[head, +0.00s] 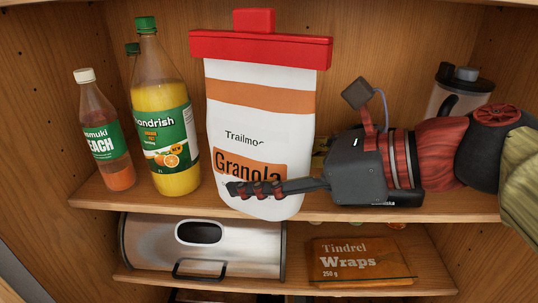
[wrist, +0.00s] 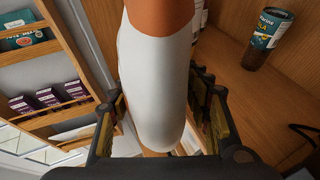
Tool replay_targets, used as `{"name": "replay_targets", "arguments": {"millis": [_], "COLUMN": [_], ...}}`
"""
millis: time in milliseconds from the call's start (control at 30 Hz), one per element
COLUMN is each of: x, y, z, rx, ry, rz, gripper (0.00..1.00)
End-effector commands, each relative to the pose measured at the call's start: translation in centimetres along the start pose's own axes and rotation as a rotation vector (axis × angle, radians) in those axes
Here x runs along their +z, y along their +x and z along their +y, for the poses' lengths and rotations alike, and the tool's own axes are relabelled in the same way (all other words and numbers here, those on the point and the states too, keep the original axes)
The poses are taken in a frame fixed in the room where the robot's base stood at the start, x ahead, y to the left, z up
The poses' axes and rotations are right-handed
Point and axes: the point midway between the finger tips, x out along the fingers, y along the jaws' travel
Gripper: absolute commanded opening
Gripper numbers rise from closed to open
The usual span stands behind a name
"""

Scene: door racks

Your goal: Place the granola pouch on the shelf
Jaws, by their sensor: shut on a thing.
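The granola pouch (head: 258,125) is white with an orange band, an orange "Granola" label and a red clip across its top. It is upright in the middle of the head view; its white lower part also fills the centre of the wrist view (wrist: 157,90). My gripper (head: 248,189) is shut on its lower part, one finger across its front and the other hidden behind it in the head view. The pouch's bottom overlaps the front edge of the upper wooden shelf (head: 430,212). I cannot tell whether it touches the shelf.
A juice bottle (head: 165,115) and a peach drink bottle (head: 100,135) stand left of the pouch. A grey-lidded bottle (head: 460,85) stands behind my arm. Below are a metal bread bin (head: 255,235) and a wraps pack (head: 360,262). The wrist view shows a door rack (wrist: 75,103) at left.

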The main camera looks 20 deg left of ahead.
Motion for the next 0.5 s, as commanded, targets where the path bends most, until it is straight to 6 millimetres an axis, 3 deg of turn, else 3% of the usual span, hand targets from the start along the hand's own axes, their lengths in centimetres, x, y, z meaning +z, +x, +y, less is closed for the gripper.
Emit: {"name": "replay_targets", "arguments": {"millis": [300,500], "x": [1.3,1.8], "y": [2.6,3.8], "z": [-7.1,-10.2], "rx": [-0.001,-0.001], "ry": [0.002,0.000], "rz": [0.000,-0.002], "gripper": [0.08,0.08]}}
